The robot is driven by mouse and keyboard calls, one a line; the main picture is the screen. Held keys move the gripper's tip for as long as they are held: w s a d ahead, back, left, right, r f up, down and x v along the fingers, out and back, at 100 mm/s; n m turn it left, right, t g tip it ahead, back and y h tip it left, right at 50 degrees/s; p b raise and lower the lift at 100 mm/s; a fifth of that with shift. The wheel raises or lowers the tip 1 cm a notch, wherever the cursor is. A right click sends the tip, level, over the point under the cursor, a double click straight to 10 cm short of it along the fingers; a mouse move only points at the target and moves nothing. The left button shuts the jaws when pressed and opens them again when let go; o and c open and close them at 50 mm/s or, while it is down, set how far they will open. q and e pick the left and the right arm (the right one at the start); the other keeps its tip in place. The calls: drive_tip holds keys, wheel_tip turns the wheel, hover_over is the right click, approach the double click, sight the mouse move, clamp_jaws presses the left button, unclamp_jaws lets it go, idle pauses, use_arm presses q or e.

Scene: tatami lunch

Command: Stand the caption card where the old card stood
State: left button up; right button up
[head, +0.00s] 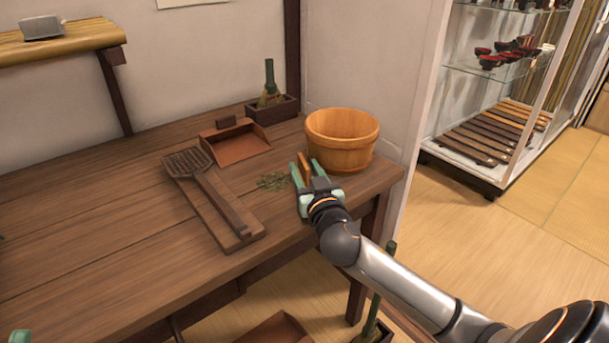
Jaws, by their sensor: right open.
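No card that I can read as a caption card is plain to see. A small orange-brown upright piece (304,167) stands between or just behind the fingers of my right gripper (307,175); I cannot tell what it is or whether it touches them. The right gripper is open, low over the table's right end, just in front of the wooden tub. A small grey slanted object (42,27) sits on the wall shelf (70,45) at upper left; I cannot tell whether it is a card.
The wooden table (90,225) holds a wooden tub (342,140), a dustpan (236,144), a brush in a box (270,100), a slatted tool on a board (212,195) and green leaf bits (273,181). The table's left is clear. A glass cabinet (500,85) stands right.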

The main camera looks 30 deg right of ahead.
drive_tip(key=shift+c, duration=0.3)
clamp_jaws()
idle(0.3)
